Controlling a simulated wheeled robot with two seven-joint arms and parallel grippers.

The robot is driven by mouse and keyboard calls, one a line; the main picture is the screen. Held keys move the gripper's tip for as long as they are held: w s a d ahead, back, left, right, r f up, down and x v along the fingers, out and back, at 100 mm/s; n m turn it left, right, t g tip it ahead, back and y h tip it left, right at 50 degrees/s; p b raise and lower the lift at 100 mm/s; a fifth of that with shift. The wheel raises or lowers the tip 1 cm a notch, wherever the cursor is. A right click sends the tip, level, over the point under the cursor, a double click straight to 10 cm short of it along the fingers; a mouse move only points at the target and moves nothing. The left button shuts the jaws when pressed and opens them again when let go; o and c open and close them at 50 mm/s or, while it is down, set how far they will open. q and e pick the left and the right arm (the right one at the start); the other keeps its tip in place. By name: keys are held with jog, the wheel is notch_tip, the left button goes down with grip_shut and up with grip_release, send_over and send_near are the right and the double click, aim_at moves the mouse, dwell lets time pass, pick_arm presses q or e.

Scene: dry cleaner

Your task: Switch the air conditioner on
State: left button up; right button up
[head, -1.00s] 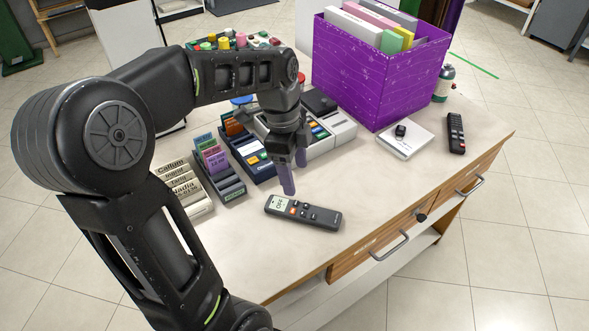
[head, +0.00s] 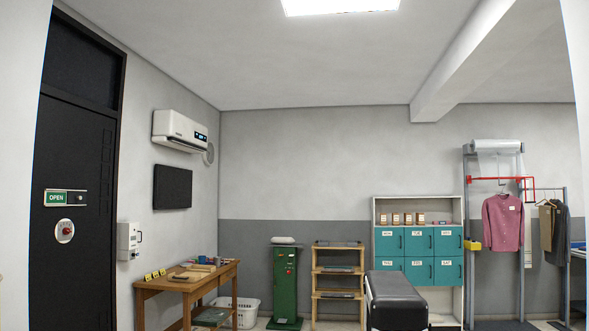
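The air conditioner (head: 180,131) is a white wall unit high on the left wall. A small lit blue display (head: 200,137) shows at its right end; its text is too small to read. The remote controls and the table they lay on are out of view now. Neither of my grippers shows in the head view.
A dark screen (head: 172,187) hangs below the air conditioner. A black door (head: 75,200) with an OPEN sign (head: 66,198) is at left. A wooden table (head: 200,283), a green machine (head: 286,284), shelves (head: 338,283) and teal lockers (head: 418,257) stand along the back.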

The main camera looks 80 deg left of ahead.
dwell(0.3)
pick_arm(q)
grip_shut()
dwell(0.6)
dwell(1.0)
